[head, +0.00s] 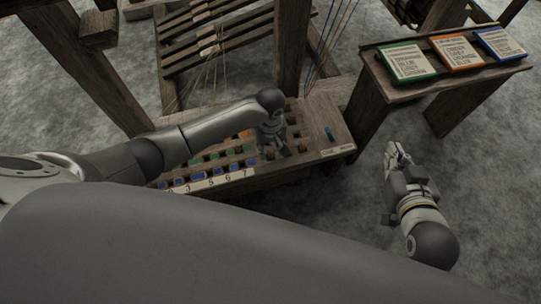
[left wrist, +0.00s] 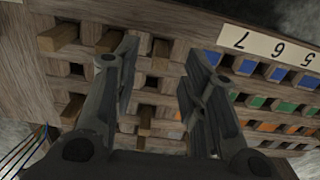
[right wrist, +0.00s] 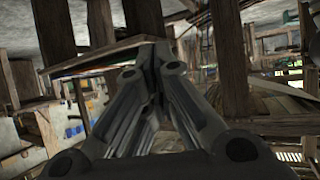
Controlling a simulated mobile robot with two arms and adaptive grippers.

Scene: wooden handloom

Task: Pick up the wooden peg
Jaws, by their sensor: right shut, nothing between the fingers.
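The wooden rack (head: 322,112) below the loom has rows of square holes. My right gripper (head: 397,155) is shut and empty, right of the rack.
Blue, green and orange pieces (head: 210,172) fill other holes beside a numbered strip (left wrist: 268,45). A blue piece (head: 330,133) sits at the rack's right end. A side table (head: 445,88) holds three coloured cards. Loom posts (head: 290,45) rise behind the rack.

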